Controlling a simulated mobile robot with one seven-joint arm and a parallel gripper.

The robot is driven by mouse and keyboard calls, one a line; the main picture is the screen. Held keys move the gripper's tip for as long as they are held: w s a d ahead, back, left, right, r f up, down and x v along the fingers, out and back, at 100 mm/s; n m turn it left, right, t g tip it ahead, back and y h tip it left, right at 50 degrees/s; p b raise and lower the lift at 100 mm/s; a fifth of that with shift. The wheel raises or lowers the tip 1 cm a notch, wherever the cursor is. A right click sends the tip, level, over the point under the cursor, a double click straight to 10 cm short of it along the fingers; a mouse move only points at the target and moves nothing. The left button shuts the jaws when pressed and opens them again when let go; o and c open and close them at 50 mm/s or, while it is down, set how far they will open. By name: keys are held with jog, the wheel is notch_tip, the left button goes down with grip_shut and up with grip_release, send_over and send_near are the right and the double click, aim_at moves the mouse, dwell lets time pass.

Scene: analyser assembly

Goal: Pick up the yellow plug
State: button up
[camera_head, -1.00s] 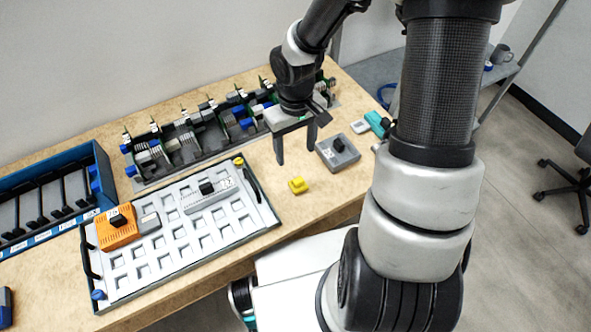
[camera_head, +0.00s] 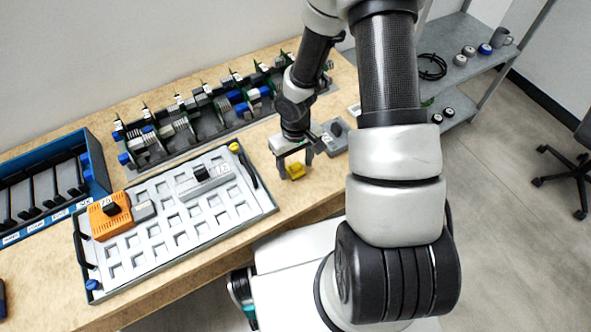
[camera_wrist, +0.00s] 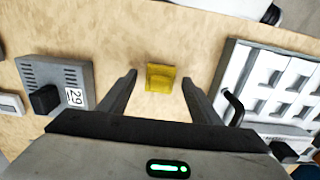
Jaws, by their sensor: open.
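The yellow plug (camera_head: 295,171) lies on the wooden table between the white tray and a grey module. In the wrist view the yellow plug (camera_wrist: 160,78) sits centred ahead of my fingers, with bare table around it. My gripper (camera_head: 295,166) is open above the plug, pointing down, with one finger on each side of it in the head view. In the wrist view my gripper (camera_wrist: 158,76) shows both fingers apart and nothing between them held. I cannot tell the exact height of the fingertips over the table.
A grey module (camera_wrist: 58,85) labelled 29 is on one side of the plug. The white tray (camera_head: 262,205) with a black handle is on the other, holding an orange module (camera_head: 108,218) and a grey module (camera_head: 204,180). A rack (camera_head: 190,128) of boards stands behind.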

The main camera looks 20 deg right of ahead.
aim_at(295, 166)
jog(key=shift+f, duration=0.3)
jog(key=c, duration=1.3)
jog(key=shift+r, duration=0.1)
notch_tip(295, 166, up, 9)
jog(key=shift+r+p, duration=0.1)
jog(key=shift+p, duration=0.8)
jog(key=shift+r, duration=0.35)
jog(key=shift+a, duration=0.1)
